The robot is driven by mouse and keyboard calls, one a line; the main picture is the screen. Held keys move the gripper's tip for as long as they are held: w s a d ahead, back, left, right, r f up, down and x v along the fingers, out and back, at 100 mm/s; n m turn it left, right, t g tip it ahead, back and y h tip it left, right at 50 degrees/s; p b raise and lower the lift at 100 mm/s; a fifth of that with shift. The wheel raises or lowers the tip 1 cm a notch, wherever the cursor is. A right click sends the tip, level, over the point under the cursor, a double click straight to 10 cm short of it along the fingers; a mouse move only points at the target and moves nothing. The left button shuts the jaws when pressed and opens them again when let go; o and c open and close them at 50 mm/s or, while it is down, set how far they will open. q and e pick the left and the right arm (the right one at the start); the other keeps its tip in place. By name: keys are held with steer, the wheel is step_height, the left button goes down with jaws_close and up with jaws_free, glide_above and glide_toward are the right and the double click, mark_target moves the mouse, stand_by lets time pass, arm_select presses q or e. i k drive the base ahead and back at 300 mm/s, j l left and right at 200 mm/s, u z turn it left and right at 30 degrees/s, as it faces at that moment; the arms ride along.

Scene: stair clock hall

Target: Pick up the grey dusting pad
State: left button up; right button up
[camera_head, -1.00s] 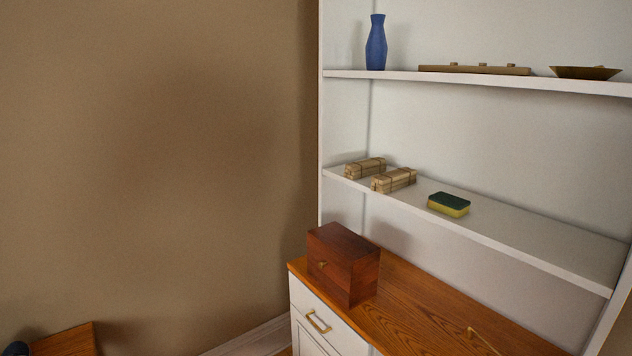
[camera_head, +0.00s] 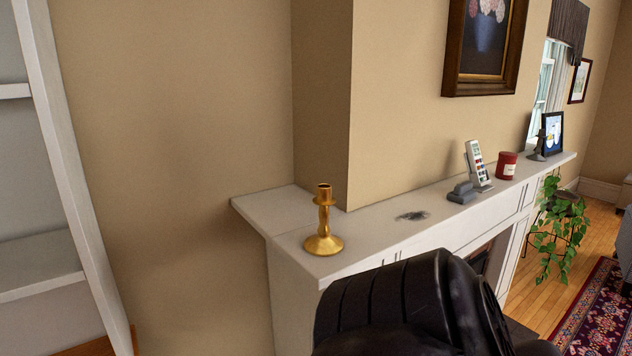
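The grey dusting pad (camera_head: 462,193) appears to be the small grey block with a raised top on the white mantel shelf (camera_head: 375,240). It lies between a dark smudge (camera_head: 411,216) on the shelf and a pale handset in a stand (camera_head: 478,168). Nothing is touching it from above. A black link of my arm rises at the bottom middle, in front of the mantel and below the pad. Neither of my grippers shows in this view.
A brass candlestick (camera_head: 324,225) stands near the mantel's left end. A red candle (camera_head: 506,165) and a framed picture (camera_head: 551,134) stand farther right. A leafy plant (camera_head: 556,225) is beyond the fireplace. White shelving (camera_head: 75,180) borders the left.

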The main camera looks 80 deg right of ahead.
mark_target(462, 192)
steer(key=z, duration=3.45)
steer(key=i+l+u, duration=0.1)
steer(key=u, duration=0.6)
steer(key=l+u, duration=0.25)
steer(key=l, duration=0.15)
steer(key=i+l+u, duration=0.1)
steer(key=l+u, duration=0.2)
steer(key=l, duration=0.15)
steer(key=l+u, duration=0.35)
steer(key=l, duration=1.35)
steer(key=k, duration=0.05)
